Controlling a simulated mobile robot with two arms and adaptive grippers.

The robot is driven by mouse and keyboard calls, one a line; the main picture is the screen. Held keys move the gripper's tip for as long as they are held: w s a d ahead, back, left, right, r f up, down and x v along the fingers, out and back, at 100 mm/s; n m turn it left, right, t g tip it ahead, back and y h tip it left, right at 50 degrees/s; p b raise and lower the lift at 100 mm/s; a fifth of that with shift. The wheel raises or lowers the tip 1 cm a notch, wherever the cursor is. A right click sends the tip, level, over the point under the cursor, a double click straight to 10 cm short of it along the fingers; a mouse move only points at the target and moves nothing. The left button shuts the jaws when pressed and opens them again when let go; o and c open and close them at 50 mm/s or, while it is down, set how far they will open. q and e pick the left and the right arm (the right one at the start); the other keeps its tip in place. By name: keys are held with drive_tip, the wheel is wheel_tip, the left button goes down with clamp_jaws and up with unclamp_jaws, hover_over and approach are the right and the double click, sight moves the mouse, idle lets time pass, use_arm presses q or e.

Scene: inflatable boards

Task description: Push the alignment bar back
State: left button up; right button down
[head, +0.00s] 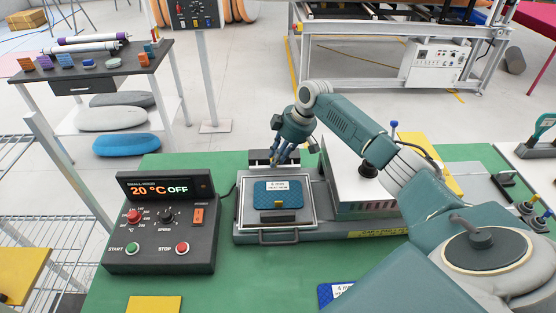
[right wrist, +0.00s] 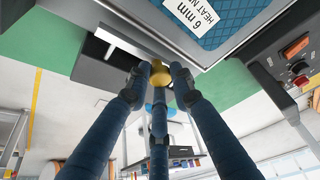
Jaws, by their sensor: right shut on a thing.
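My right gripper (head: 279,160) reaches down at the back edge of the tray on the bench device. In the right wrist view its blue fingers (right wrist: 160,75) are closed around a small brass knob (right wrist: 160,80). The knob sits at a pale metal bar, which I take as the alignment bar (right wrist: 126,44), beside a dark block. The tray (head: 307,214) holds a blue textured board (head: 264,192) with a white label, and this board also shows in the wrist view (right wrist: 236,22). The fingers hide part of the bar. My left gripper is not in view.
A control box (head: 160,235) reading 20 °C OFF stands left of the tray. A white-sided unit (head: 352,185) stands close on the right, under my arm. A yellow pad (head: 154,304) lies at the front of the green bench, which has clear room nearby.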

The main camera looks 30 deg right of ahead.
drive_tip(key=shift+w+r, duration=0.3)
drive_tip(key=c, duration=1.7)
unclamp_jaws()
drive_tip(key=shift+c, duration=0.2)
drive_tip(key=shift+o, duration=1.3)
drive_tip(key=shift+w+f, duration=0.1)
drive_tip(key=shift+f, duration=0.1)
drive_tip(key=v, duration=1.2)
